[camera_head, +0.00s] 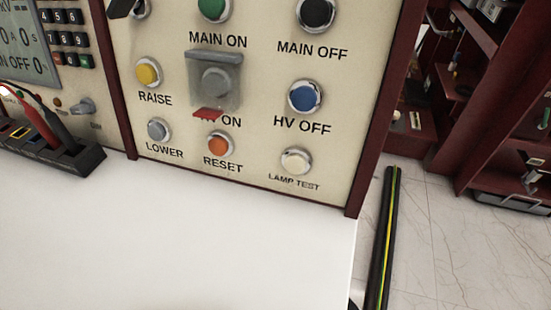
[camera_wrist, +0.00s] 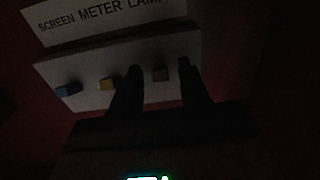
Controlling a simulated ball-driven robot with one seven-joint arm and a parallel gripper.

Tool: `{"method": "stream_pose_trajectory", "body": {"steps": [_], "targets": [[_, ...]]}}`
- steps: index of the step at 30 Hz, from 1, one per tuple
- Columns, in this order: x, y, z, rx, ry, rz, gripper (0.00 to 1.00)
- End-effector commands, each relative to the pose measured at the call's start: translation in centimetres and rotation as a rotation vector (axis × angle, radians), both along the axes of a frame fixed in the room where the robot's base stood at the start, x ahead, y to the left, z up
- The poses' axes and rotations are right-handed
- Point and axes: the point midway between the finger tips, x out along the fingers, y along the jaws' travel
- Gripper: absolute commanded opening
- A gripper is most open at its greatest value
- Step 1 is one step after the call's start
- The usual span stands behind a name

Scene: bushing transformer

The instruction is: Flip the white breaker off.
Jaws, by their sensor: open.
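In the dark wrist view, a pale breaker panel (camera_wrist: 90,75) sits under a label reading SCREEN METER LAMP. A blue breaker (camera_wrist: 67,90) is at left and a yellow breaker (camera_wrist: 108,84) is near the middle. A greyish breaker (camera_wrist: 160,75), probably the white one, shows between the two fingers. My gripper (camera_wrist: 158,66) is open, with one dark finger on each side of this greyish breaker. I cannot tell whether a finger touches it, nor its on or off position. The breakers are not seen in the head view.
The head view shows a cream control panel (camera_head: 180,130) with several buttons and a covered ON button (camera_head: 217,82). Red and black probes (camera_head: 40,120) stand in a dark holder at left. The white surface (camera_head: 180,235) in front is clear. Dark red shelves (camera_head: 475,90) stand at right.

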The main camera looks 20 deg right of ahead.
Motion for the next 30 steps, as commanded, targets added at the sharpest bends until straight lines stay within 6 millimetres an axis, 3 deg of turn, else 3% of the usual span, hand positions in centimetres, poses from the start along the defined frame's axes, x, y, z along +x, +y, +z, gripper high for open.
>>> {"method": "stream_pose_trajectory", "body": {"steps": [2, 16, 30], "targets": [[0.0, 0.0, 0.0, 0.0, 0.0, 0.0, 0.44], [0.0, 0.0, 0.0, 0.0, 0.0, -0.001, 0.0], [-0.1, 0.0, -1.1, -0.038, -0.053, -0.002, 0.0]]}}
